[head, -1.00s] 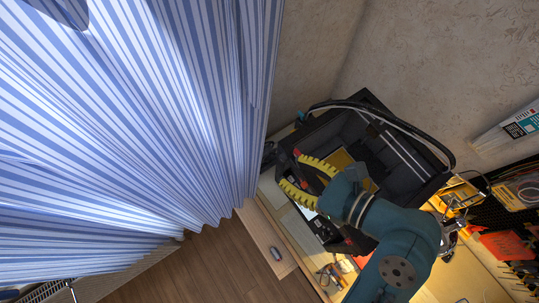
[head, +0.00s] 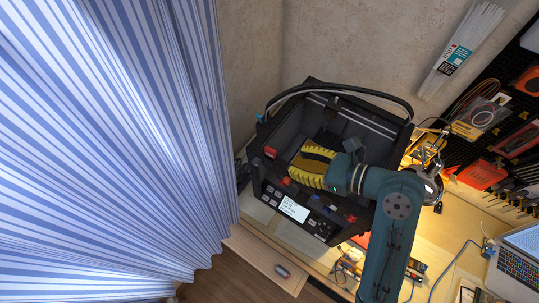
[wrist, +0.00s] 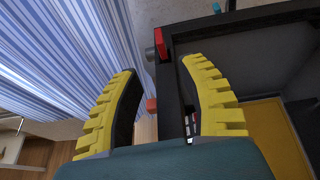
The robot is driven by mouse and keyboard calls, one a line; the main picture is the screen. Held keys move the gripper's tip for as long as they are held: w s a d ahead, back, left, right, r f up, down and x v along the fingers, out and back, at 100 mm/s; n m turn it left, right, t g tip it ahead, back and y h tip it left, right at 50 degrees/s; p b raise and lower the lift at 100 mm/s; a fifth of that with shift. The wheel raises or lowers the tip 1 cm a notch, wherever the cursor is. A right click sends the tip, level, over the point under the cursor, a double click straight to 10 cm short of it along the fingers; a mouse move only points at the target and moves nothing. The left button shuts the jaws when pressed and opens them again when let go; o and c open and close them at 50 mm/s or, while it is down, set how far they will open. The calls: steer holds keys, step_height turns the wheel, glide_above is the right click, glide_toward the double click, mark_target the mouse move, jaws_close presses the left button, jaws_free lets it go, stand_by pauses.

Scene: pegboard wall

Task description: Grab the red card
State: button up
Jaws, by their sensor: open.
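No red card can be made out for certain. A flat red-orange patch (head: 361,240) lies on the desk in the head view, partly hidden by my arm and too small to identify. A red-orange item (head: 481,175) sits by the pegboard at the right. My gripper (head: 300,163), with yellow padded fingers, is over the black 3D printer (head: 388,104), away from both red-orange things. In the wrist view my gripper (wrist: 160,68) has its fingers spread wide, with nothing held between them. The printer's dark frame edge shows between and beyond the fingers.
A blue-striped curtain (head: 110,150) fills the left side. A laptop (head: 518,262) stands on the desk at the right. The black pegboard (head: 505,85) holds several items. A small grey object (head: 282,270) lies on a wooden ledge at the bottom.

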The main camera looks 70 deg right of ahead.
mark_target(271, 155)
steer(key=x, duration=0.9)
steer(key=shift+w+d+r, duration=0.2)
jaws_close()
